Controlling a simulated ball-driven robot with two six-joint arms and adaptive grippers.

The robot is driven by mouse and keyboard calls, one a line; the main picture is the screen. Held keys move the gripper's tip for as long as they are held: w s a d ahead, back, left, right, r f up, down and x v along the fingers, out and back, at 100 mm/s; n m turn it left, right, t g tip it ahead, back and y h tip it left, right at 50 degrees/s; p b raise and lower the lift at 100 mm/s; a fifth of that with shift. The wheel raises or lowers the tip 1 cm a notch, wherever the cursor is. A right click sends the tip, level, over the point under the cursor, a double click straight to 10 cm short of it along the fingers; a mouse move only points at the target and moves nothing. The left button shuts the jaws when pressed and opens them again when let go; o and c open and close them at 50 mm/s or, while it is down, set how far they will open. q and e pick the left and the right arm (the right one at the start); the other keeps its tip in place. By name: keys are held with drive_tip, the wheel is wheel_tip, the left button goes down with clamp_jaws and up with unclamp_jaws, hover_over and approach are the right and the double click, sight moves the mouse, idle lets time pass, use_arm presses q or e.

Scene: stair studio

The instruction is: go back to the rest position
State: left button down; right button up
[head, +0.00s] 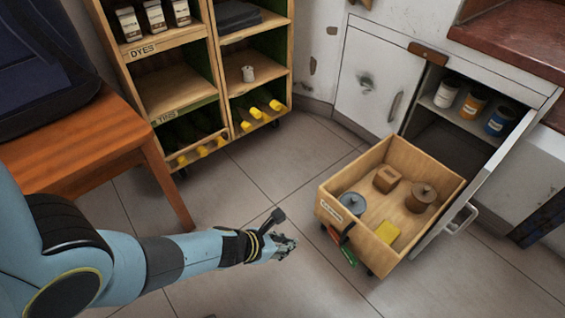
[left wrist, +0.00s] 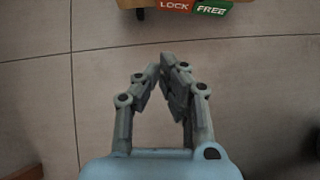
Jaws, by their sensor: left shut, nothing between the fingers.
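My left gripper (head: 284,246) reaches in from the left in the head view, low over the tiled floor, a little left of a wooden box on casters. In the left wrist view its fingers (left wrist: 163,68) are closed together at the tips, with nothing between them. My left arm (head: 180,258) is stretched out to the right. My right gripper is in neither view.
The wooden box (head: 329,208) holds several items and has red and green tags, also seen in the left wrist view (left wrist: 210,8). A wooden shelf (head: 180,97) and an orange table (head: 75,140) stand left. Floor between is clear.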

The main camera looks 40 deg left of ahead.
use_arm(q)
drive_tip(key=shift+s+a+r, duration=0.15)
drive_tip(key=shift+s+r, duration=0.05)
drive_tip(key=shift+s, duration=0.15)
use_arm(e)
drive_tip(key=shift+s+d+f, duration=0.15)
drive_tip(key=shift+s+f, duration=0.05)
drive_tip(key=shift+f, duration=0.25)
